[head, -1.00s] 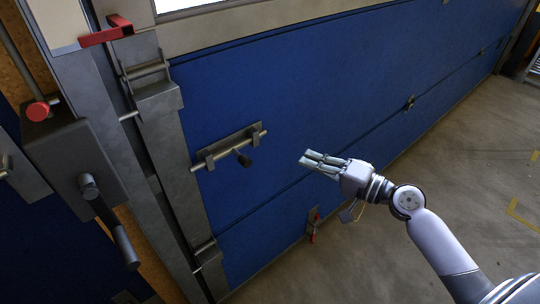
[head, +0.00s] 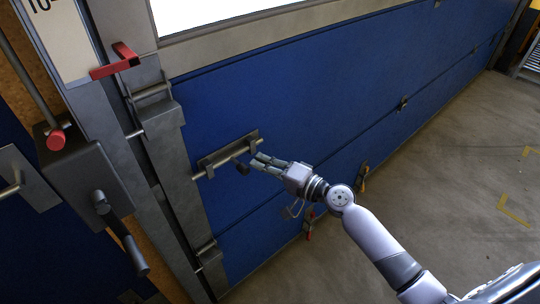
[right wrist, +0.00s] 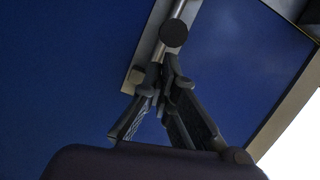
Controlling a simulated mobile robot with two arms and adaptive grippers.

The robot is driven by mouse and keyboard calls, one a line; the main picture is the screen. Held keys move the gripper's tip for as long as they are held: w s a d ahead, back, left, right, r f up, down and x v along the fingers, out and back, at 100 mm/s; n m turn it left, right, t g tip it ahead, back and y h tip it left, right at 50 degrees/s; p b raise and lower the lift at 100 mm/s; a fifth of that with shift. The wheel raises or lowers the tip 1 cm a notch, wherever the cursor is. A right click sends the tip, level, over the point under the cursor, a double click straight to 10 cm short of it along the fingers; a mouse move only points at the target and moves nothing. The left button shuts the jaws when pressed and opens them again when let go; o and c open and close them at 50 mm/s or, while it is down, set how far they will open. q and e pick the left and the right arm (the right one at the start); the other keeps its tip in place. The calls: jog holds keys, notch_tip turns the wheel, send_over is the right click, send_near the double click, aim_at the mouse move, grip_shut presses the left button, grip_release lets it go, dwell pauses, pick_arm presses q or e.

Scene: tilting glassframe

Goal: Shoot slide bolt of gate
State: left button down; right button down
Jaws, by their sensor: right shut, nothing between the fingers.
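The slide bolt (head: 212,170) is a silver rod on a grey plate, fixed to the blue gate (head: 330,105). Its dark knob (head: 243,168) sticks out below the rod. My right gripper (head: 257,161) is shut and empty, its fingertips just right of the knob. In the right wrist view the round dark knob (right wrist: 174,34) shows just beyond the fingertips of my right gripper (right wrist: 168,75). Whether the fingers touch the bolt, I cannot tell. The rod's left end lies near the grey gate post (head: 180,175). My left gripper is out of view.
A grey box with a dark crank handle (head: 125,240) stands at the left. A red handle (head: 115,62) juts out at upper left. A red-tipped latch (head: 308,230) is low on the gate.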

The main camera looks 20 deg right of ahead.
aim_at(248, 173)
jog(key=shift+w+f, duration=0.1)
jog(key=a, duration=0.1)
jog(key=s+a+p, duration=0.1)
jog(key=a, duration=0.2)
jog(key=shift+s, duration=0.3)
jog(key=shift+s+a, duration=0.15)
jog(key=shift+a, duration=0.3)
jog(key=shift+d, duration=0.1)
